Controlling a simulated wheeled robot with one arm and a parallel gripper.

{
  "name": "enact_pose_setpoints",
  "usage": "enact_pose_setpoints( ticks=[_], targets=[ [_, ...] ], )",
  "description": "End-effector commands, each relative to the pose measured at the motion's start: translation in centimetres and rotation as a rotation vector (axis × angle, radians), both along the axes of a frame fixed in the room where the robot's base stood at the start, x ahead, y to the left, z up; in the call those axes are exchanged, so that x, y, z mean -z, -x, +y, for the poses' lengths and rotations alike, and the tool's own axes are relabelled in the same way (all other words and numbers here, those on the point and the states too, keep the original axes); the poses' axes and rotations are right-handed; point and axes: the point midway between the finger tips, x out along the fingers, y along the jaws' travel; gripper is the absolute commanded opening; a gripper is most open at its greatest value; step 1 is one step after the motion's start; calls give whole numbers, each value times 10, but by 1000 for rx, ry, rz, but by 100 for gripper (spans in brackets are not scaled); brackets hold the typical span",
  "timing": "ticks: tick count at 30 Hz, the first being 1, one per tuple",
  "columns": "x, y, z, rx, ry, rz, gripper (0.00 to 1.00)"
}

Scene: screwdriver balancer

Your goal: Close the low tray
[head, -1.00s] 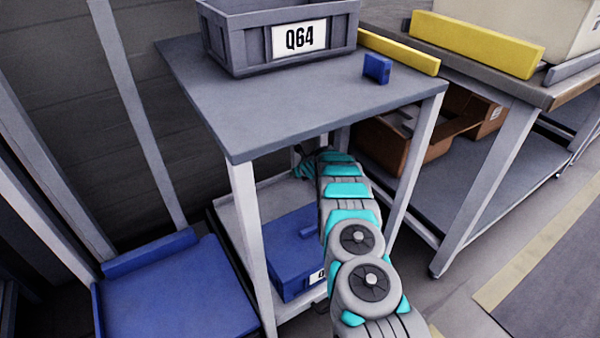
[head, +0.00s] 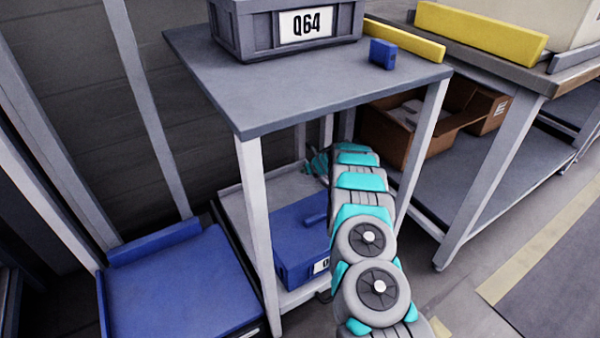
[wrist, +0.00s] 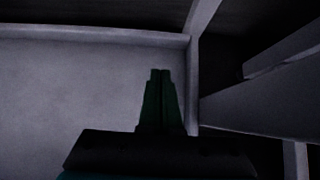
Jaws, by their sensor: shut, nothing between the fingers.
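The low tray (head: 232,205) is a grey, shallow-rimmed tray under the small grey table. A blue lidded box (head: 300,240) with a white label stands on it. In the wrist view the tray's bare grey floor (wrist: 70,90) fills the left, with a raised rim along the top and right. My gripper (wrist: 160,72) is shut and empty, over the tray floor near that corner. I cannot tell whether it touches the tray. In the head view my arm reaches in under the tabletop from the front and hides part of the box and the tray's right side.
The grey table (head: 300,85) carries a grey bin (head: 245,35) marked Q64 and a small blue block (head: 383,53). Its legs stand close around my arm. A blue platform (head: 180,290) lies left. A workbench (head: 520,95) with a cardboard box (head: 395,135) below stands right.

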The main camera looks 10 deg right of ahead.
Motion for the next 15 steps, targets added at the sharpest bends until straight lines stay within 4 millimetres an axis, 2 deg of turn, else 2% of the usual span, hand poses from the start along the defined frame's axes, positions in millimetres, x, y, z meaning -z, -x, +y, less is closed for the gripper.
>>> enact_pose_setpoints(
  ticks=[15],
  targets=[
    [-44, 42, -15, -3, -5, 3, 0]
  ],
)
